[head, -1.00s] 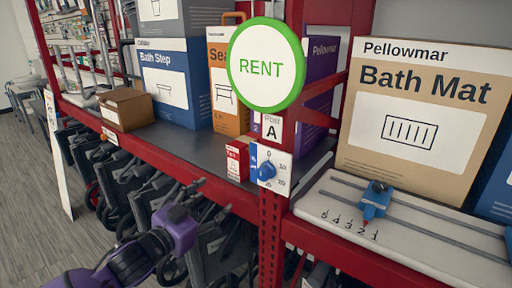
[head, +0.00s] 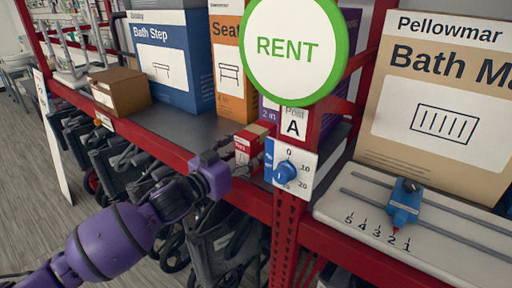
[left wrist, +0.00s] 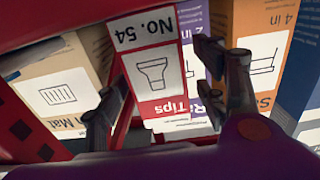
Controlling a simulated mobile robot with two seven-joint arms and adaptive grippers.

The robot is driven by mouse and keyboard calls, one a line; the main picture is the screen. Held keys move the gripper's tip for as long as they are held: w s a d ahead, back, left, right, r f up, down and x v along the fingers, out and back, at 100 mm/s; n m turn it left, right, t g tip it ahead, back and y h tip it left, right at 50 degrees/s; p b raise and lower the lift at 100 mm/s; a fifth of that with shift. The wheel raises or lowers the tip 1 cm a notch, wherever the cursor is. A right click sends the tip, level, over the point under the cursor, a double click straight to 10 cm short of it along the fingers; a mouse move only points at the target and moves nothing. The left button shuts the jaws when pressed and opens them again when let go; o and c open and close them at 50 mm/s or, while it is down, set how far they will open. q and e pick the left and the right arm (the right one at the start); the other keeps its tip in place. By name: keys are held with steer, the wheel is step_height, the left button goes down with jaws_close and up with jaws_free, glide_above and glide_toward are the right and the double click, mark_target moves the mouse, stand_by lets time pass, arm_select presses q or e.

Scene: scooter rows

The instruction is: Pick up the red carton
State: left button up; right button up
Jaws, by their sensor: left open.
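The red carton (head: 249,143) is small, with a white label, and stands at the front of the metal shelf beside the red post. In the left wrist view the carton (left wrist: 154,75) appears upside down, reading "No. 54" and "Tips". My left gripper (head: 246,162) is at the shelf's front edge, close in front of the carton, and partly covers its lower part. In the left wrist view my left gripper (left wrist: 165,95) is open, with one finger to each side of the carton. Contact cannot be told. My right gripper is not in view.
A blue dial (head: 285,172) on a white plate is on the post just right of the carton, under the green RENT sign (head: 293,47). A brown box (head: 121,91) and tall boxes stand further left. Dark folded equipment (head: 225,240) is below. Bare shelf lies left of the carton.

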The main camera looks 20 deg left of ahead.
arm_select(q)
steer(key=shift+x, duration=1.6)
steer(key=shift+r, duration=0.1)
steer(key=shift+c, duration=0.5)
steer(key=c, duration=1.3)
